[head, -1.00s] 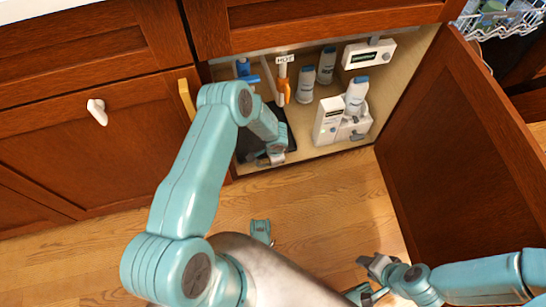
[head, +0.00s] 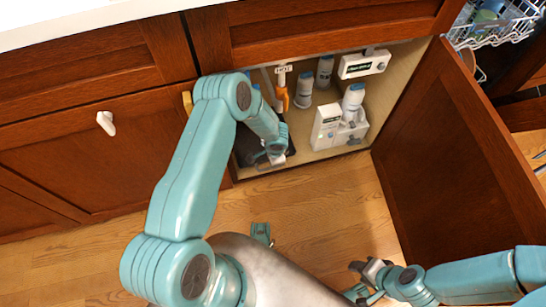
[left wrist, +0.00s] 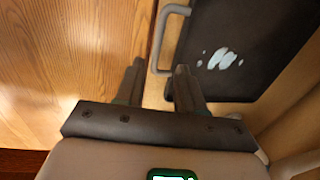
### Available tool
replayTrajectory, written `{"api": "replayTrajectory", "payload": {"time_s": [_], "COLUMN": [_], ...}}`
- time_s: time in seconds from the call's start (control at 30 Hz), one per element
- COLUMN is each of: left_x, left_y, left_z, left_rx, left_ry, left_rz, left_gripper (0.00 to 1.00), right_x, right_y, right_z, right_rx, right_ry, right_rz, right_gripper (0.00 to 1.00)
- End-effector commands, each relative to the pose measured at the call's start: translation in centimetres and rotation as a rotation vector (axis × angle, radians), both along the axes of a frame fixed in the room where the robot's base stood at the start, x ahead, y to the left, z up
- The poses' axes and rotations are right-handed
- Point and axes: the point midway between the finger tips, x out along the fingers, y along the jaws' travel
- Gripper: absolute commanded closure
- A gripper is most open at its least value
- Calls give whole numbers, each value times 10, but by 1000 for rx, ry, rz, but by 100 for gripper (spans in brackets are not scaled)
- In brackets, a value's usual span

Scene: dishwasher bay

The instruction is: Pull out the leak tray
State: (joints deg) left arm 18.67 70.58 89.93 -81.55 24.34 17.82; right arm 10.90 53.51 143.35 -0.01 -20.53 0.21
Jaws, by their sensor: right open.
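The dark leak tray (head: 246,154) lies on the cabinet floor, largely hidden by my left arm. In the left wrist view the tray (left wrist: 250,45) shows pale wet-looking patches and a grey loop handle (left wrist: 160,38) on its front side. My left gripper (head: 276,159) is at the tray's front. Its fingers (left wrist: 159,70) are apart, with one end of the handle showing near and between the tips. I cannot tell whether they touch it. My right gripper (head: 370,270) is open and empty above the floor, outside the cabinet.
White bottles (head: 303,92) and a white box-like unit (head: 327,126) stand right of the tray. An orange-handled valve (head: 282,98) hangs behind it. The open cabinet door (head: 450,150) bounds the right side.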

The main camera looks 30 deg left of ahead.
Motion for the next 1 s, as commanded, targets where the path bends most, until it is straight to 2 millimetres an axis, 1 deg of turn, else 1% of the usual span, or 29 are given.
{"api": "replayTrajectory", "payload": {"time_s": [0.03,0.3,0.5,1.0], "left_x": [6,6,5,1], "left_y": [2,-1,-4,-6], "left_z": [15,41,58,93], "left_rx": [5,6,7,8], "left_ry": [-15,-22,-23,-25], "left_rz": [2,-1,-2,5], "left_gripper": [62,62,62,62], "right_x": [-1,-3,-4,-7], "right_y": [1,3,4,6], "right_z": [6,18,27,39], "right_rx": [0,2,2,4], "right_ry": [1,5,7,11], "right_rz": [3,10,16,26], "right_gripper": [57,57,57,57]}}
